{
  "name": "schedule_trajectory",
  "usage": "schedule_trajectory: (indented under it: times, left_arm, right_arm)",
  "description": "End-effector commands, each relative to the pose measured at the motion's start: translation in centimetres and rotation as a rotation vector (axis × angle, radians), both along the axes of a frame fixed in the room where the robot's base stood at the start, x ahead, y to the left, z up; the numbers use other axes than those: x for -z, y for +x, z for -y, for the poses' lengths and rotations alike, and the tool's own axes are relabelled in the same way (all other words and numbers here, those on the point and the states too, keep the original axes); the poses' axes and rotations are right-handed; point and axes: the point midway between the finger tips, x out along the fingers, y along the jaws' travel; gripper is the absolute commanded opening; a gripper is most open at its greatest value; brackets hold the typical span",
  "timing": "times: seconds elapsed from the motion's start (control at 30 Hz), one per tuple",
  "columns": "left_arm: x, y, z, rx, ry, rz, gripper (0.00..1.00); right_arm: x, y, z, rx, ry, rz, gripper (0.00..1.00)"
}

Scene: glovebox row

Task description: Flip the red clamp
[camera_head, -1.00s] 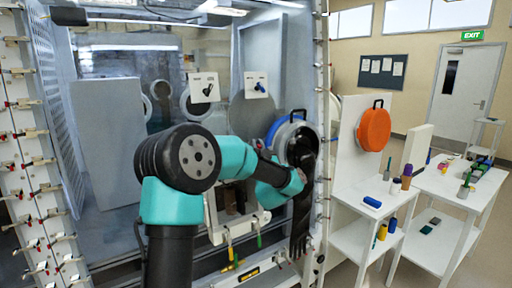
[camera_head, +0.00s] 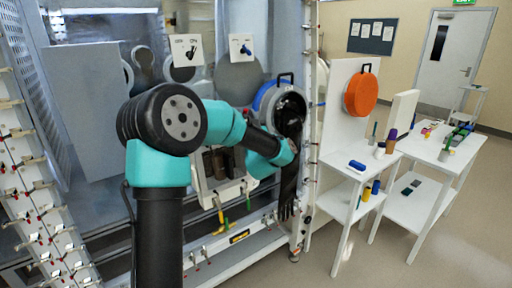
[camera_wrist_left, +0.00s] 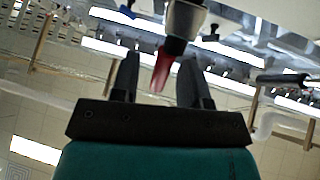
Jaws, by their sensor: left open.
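My left arm reaches across the front of the glovebox in the head view. Its wrist end (camera_head: 289,152) is beside the round glove port, and its fingers are hidden there. In the left wrist view my left gripper (camera_wrist_left: 160,60) is open, with one dark finger on each side of a tapered red piece, which looks like the red clamp's handle (camera_wrist_left: 161,74). I cannot pick this clamp out in the head view. My right gripper is not in view.
A blue-rimmed glove port (camera_head: 268,98) with a hanging black glove (camera_head: 288,190) is close to my left wrist. An orange round cover (camera_head: 361,94) hangs on a white panel to its right. White side tables (camera_head: 340,162) hold small items. Open floor (camera_head: 455,240) lies at the right.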

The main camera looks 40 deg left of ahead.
Motion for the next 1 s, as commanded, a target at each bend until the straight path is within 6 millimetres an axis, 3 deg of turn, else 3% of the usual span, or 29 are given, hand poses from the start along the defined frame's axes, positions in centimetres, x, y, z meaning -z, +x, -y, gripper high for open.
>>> schedule_trajectory:
  times: [0.7, 1.0]
  left_arm:
    - [7.6, -5.2, 9.6, 0.003, 0.0, -0.003, 0.41]
    - [8.6, -5.9, 10.8, -0.001, -0.001, -0.001, 0.41]
  right_arm:
    - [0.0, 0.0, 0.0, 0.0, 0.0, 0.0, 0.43]
    - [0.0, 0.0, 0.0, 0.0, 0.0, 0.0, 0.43]
